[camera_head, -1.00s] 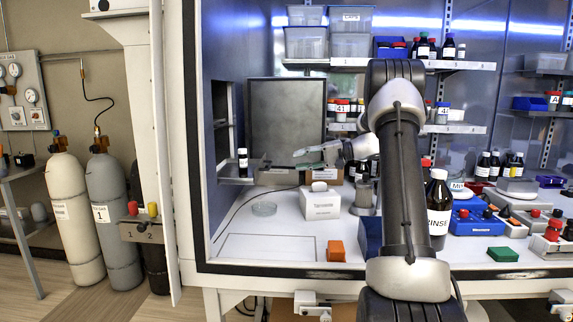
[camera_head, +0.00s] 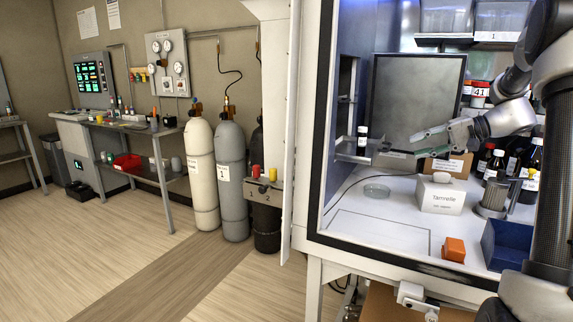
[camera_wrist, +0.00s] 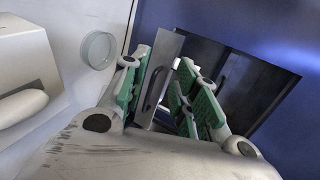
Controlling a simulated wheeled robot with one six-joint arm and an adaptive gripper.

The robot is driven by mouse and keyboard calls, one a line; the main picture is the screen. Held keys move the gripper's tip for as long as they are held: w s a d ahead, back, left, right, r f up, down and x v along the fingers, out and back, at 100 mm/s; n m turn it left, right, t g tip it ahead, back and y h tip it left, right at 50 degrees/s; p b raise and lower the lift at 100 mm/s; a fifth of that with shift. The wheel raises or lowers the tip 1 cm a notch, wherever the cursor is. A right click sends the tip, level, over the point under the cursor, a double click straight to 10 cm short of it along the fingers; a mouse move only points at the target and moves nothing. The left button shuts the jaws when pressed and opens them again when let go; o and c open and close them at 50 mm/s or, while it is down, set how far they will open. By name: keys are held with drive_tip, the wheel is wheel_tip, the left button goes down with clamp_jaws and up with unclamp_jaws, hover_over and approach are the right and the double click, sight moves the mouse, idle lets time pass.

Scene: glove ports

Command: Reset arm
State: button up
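My arm comes in from the right in the head view and reaches into the white-framed cabinet. My gripper (camera_head: 405,143) is inside it, above the white floor and pointing left, toward a small side shelf.
A clear dish (camera_head: 376,191), a white labelled box (camera_head: 442,194), an orange block (camera_head: 454,250) and a blue bin (camera_head: 503,246) are on the cabinet floor. Bottles (camera_head: 494,165) stand at the right. Gas cylinders (camera_head: 230,180) stand left of the cabinet.

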drive_tip(key=s+a+r+n+g+h, duration=0.1)
drive_tip(key=s+a+g+h, duration=0.15)
drive_tip(key=s+a, duration=0.55)
drive_tip(key=s+d+f+n+h, duration=0.1)
drive_tip(key=s+h, duration=0.3)
drive_tip(key=s, duration=0.8)
drive_tip(key=s+d+f+n+t+h, duration=0.1)
drive_tip(key=s+f+n+h, duration=0.2)
drive_tip(key=s, duration=1)
drive_tip(key=shift+s+d+h, duration=0.3)
drive_tip(key=shift+h, duration=0.85)
